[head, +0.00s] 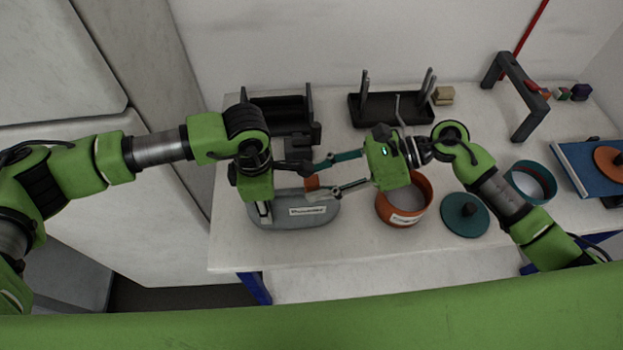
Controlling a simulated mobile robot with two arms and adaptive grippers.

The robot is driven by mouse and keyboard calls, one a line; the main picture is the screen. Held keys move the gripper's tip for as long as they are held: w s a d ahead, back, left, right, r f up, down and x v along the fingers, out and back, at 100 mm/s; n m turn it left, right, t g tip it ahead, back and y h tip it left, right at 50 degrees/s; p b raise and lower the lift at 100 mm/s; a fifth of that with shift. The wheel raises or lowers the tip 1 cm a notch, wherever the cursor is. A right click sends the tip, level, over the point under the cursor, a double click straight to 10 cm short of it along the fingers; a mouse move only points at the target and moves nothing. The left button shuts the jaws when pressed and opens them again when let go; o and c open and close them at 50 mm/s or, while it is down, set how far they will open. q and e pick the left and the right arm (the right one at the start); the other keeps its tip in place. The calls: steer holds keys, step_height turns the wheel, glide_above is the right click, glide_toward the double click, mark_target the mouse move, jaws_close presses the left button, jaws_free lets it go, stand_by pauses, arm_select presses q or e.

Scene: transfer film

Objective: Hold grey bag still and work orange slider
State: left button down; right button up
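The grey bag (300,219), with a white label on its front, lies near the table's front edge, left of centre. The orange slider (312,183) shows as a small orange block at the bag's top edge. My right gripper (313,180) comes in from the right with its two fingers spread, one behind and one in front of the slider; contact is not clear. My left gripper (265,212) points down at the bag's left end. Its fingers are partly hidden by its own body, so its grip on the bag cannot be made out.
An orange pot (413,197) stands right of the bag under my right gripper. A teal lid (465,214) and teal bowl (531,180) are further right. Black racks (278,112) stand behind, with a dark frame (522,97) and blue book (583,168) at right.

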mark_target(296, 190)
steer(key=shift+x, duration=0.85)
jaws_close()
steer(key=shift+a, duration=1.7)
jaws_free()
steer(key=shift+d, duration=0.1)
